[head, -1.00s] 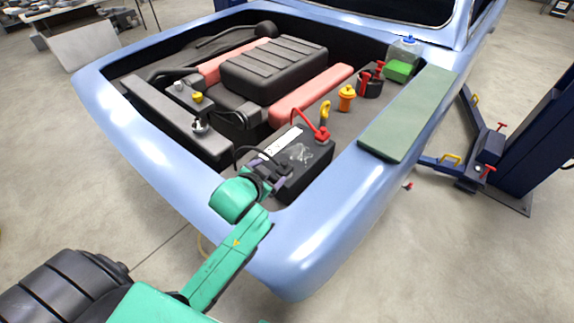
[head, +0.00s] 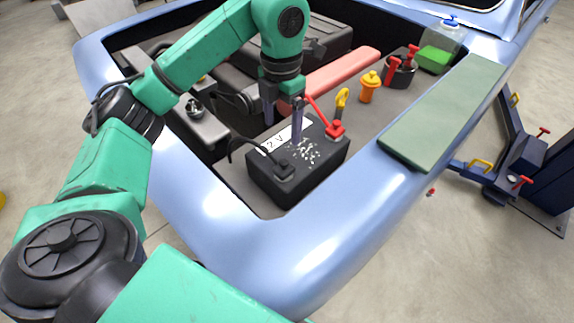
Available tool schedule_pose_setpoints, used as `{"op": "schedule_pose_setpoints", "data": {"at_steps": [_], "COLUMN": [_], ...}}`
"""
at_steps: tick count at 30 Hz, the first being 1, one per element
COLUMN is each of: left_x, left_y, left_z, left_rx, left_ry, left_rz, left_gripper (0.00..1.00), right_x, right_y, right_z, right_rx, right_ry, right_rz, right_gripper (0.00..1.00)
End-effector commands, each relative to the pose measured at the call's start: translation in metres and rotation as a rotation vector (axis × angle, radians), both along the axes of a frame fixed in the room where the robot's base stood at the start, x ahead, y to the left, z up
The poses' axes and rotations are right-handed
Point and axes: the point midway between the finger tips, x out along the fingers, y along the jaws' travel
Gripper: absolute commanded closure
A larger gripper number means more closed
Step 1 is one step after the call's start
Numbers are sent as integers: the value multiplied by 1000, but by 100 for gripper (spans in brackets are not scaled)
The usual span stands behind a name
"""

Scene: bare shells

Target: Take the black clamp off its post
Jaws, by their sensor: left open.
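The black battery (head: 318,163) sits in the front corner of the blue engine bay, with a white label on its top. The black clamp (head: 285,171) is on the battery's near left part, with its black cable looping away to the left. The red clamp (head: 335,129) is on the far right post with a red cable. My left gripper (head: 283,131) points down over the battery's label side, open and empty, its fingers above and behind the black clamp. Whether its tips touch the battery top I cannot tell. The post under the black clamp is hidden. My right gripper is out of view.
A yellow ring-shaped handle (head: 341,98) stands behind the red clamp. An orange-capped bottle (head: 369,88) and red-handled tools in a black holder (head: 401,72) are farther back. A green mat (head: 445,115) covers the right fender. The blue body rim (head: 300,250) runs in front.

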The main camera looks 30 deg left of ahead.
Motion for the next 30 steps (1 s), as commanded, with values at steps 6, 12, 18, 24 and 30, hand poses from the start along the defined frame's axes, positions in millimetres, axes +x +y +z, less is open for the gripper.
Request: {"op": "schedule_pose_setpoints", "data": {"at_steps": [6, 12, 18, 24, 30], "left_x": [-2, -1, -2, -1, -1], "left_y": [-2, -2, -2, -3, -3], "left_z": [-58, -84, -120, -135, -134], "left_rx": [-5, -6, -8, -7, -8], "left_ry": [9, 4, 6, 0, 1], "left_rz": [-6, -6, -6, -9, -9], "left_gripper": [12, 12, 12, 12, 55], "right_x": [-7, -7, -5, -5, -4], "right_y": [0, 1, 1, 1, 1], "right_z": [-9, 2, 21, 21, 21], "right_rx": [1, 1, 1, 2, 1], "right_ry": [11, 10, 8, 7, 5], "right_rz": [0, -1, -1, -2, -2], "right_gripper": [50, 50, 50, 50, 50]}}
